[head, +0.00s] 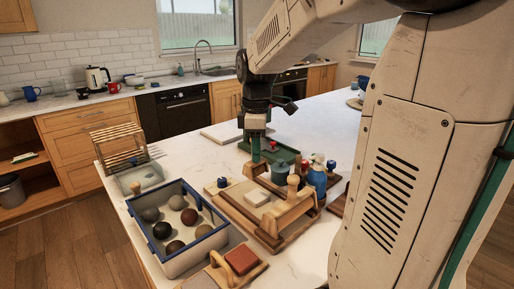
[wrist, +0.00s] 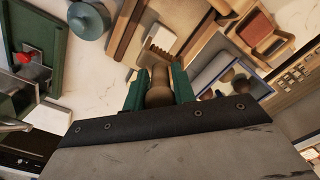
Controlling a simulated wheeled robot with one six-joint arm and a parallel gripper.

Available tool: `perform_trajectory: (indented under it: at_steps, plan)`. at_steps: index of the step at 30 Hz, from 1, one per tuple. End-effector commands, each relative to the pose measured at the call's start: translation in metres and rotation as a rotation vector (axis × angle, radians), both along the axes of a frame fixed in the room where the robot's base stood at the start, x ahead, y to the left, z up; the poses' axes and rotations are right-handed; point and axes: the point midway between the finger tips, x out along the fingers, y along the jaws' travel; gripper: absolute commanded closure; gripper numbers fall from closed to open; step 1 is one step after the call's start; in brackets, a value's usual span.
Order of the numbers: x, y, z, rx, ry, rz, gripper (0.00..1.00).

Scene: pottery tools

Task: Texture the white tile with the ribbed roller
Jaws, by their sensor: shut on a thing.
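My gripper (head: 255,150) is over the counter beside the green tray (head: 287,153). In the wrist view its green fingers (wrist: 160,88) are shut on a brown wooden piece with a rounded end (wrist: 159,97), apparently the handle of the ribbed roller. A tan toothed part (wrist: 157,57) shows just beyond the fingers; I cannot tell whether it belongs to the held piece. A small white block (head: 257,196) sits on a wooden stand. A flat white slab (head: 222,132) lies behind the gripper. I cannot tell which of these is the white tile.
A blue-rimmed bin (head: 176,255) of several balls stands at the front left. A wooden rack (head: 119,148) is at the left edge. A blue bottle (head: 318,180) and a lidded jar (head: 279,171) stand close to the gripper.

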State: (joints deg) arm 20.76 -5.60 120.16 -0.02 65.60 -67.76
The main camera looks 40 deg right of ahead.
Motion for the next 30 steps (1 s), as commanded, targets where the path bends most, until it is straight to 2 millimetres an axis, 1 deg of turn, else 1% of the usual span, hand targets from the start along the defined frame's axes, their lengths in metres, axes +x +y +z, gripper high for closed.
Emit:
perform_trajectory:
  at_steps: [5,12,15,20,30]
  plan:
    - [0.0,-0.001,-0.016,0.001,0.002,-0.001,1.0]
    - [-0.001,-0.001,-0.043,0.001,0.002,-0.002,1.0]
    - [0.0,-0.001,-0.051,0.0,0.0,-0.002,1.0]
    - [0.0,-0.001,-0.056,-0.001,-0.001,-0.002,1.0]
    - [0.0,-0.001,-0.057,-0.001,-0.001,-0.002,1.0]
